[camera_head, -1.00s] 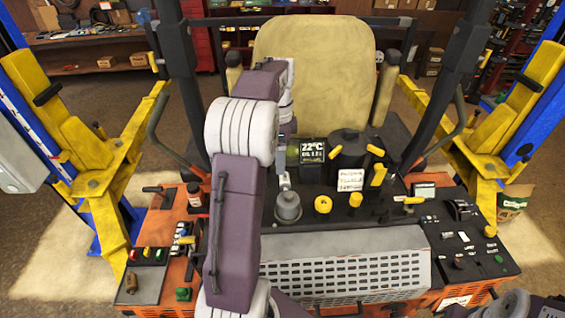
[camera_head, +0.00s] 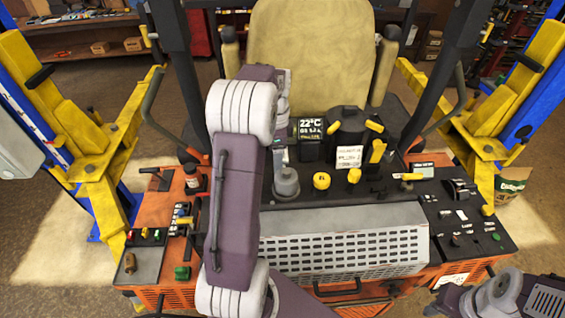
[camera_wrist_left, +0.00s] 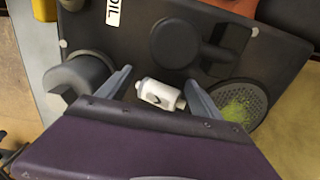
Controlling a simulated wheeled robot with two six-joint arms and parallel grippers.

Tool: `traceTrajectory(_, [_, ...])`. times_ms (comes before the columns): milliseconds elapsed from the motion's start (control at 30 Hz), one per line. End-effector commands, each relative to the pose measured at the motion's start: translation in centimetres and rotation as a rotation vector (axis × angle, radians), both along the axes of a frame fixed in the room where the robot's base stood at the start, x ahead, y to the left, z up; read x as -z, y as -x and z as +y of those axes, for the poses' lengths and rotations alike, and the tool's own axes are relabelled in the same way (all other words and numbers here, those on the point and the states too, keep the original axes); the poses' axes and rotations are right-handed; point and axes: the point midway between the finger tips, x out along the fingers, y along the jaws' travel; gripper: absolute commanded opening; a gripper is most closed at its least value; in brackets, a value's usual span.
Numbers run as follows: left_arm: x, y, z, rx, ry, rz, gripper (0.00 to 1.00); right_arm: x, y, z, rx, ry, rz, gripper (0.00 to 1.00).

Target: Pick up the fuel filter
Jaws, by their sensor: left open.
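The fuel filter is a small white cylinder (camera_wrist_left: 162,95) with a dark mark, seen in the left wrist view against a dark panel. My left gripper (camera_wrist_left: 157,93) is open, with one grey finger on each side of the filter and visible gaps between. In the head view the left wrist hangs over the machine's deck behind a grey cylinder (camera_head: 286,182); the filter cannot be made out there. Of my right arm only a part shows at the bottom right, and its fingertips are not visible.
The grey cylinder also shows left of the fingers in the wrist view (camera_wrist_left: 78,76). A round mesh grille (camera_wrist_left: 240,102) lies to their right, a round dark cap (camera_wrist_left: 176,42) above. A black canister (camera_head: 348,135) and yellow caps (camera_head: 321,181) stand on the deck nearby.

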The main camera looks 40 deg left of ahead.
Motion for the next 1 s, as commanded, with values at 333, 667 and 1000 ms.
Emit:
traceTrajectory(333, [-0.2,0.0,0.0,0.000,0.000,0.000,0.23,-0.2,0.0,0.0,0.000,0.000,-0.001,0.39])
traceTrajectory(667, [-1.1,0.0,0.0,0.000,0.001,0.001,0.23,-1.1,0.0,0.0,0.000,0.000,-0.001,0.39])
traceTrajectory(1000, [-6.2,0.5,-3.1,0.006,-0.001,-0.002,0.23,-2.4,0.0,0.0,0.000,0.000,0.000,0.39])
